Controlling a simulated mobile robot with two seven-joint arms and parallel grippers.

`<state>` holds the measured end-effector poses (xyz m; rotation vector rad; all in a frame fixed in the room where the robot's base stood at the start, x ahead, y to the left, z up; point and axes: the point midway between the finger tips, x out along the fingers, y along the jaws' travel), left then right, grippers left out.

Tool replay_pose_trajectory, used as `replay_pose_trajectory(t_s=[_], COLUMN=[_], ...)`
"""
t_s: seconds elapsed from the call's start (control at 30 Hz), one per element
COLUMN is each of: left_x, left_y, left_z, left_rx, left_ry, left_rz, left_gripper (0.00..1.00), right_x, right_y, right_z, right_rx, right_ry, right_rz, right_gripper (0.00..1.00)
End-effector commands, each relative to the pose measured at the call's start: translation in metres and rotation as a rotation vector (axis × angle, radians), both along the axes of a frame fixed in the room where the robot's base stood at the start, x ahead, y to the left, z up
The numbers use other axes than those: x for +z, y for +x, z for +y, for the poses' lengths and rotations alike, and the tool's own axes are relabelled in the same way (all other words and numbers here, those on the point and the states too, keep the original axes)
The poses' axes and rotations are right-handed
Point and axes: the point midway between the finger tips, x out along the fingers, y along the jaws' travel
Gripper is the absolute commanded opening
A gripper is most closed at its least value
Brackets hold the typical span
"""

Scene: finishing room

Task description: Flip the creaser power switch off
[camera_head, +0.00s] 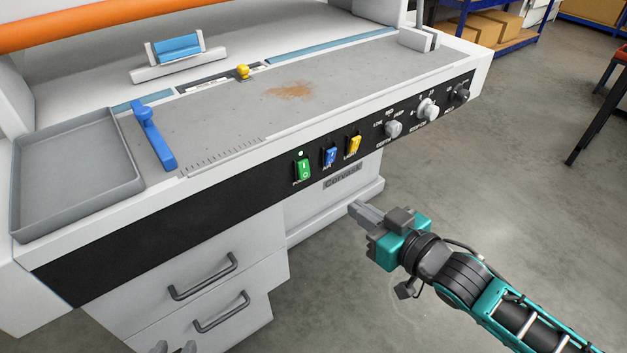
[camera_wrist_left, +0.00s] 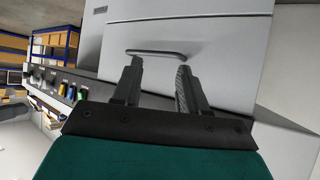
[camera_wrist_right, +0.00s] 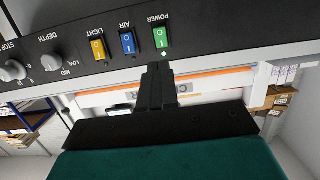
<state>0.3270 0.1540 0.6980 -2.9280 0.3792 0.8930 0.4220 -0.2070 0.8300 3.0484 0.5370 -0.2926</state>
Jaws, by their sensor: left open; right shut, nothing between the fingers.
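The green power rocker switch (camera_head: 303,169) is on the creaser's black front panel, left of the blue air switch (camera_head: 329,156) and yellow light switch (camera_head: 354,144). A small lamp (camera_head: 300,153) glows just above it. The right wrist view shows the power switch (camera_wrist_right: 161,36) upside down, its white "I" mark visible. My right gripper (camera_head: 356,209) is shut and empty, in front of and below the panel, apart from the switch. In its wrist view the fingertips (camera_wrist_right: 159,68) point toward the power switch. My left gripper (camera_wrist_left: 158,72) is open and empty before a drawer handle (camera_wrist_left: 156,53).
Grey knobs (camera_head: 428,109) line the panel to the right. The bed above holds a blue lever (camera_head: 153,136), a grey tray (camera_head: 128,190) and a brown dust patch (camera_head: 290,90). Drawers with handles (camera_head: 203,276) are below.

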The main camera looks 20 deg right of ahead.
Motion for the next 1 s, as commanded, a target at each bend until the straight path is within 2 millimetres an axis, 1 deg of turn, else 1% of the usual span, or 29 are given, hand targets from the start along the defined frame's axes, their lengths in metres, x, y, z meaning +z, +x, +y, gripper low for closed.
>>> replay_pose_trajectory(t_s=[0.17,0.27,0.63,0.8,1.0], left_x=[-0.003,-0.005,-0.012,-0.01,-0.011], left_y=[0.0,0.001,0.002,0.005,0.007], left_z=[0.0,0.0,-0.003,-0.006,-0.005], left_rx=[0.006,0.008,0.004,-0.003,-0.007], left_ry=[-0.003,-0.006,-0.012,-0.015,-0.012], left_rz=[0.001,0.003,0.006,-0.001,-0.01], left_gripper=[0.43,0.43,0.43,0.43,0.43], right_x=[-0.002,-0.005,-0.017,-0.023,-0.026], right_y=[0.01,0.022,0.079,0.104,0.123], right_z=[0.003,0.008,0.028,0.038,0.045], right_rx=[0.0,0.0,-0.001,-0.001,-0.001], right_ry=[0.001,0.0,0.001,0.0,-0.001], right_rz=[-0.003,-0.003,-0.003,-0.001,0.0], right_gripper=[0.0,0.0,0.0,0.0,0.0])
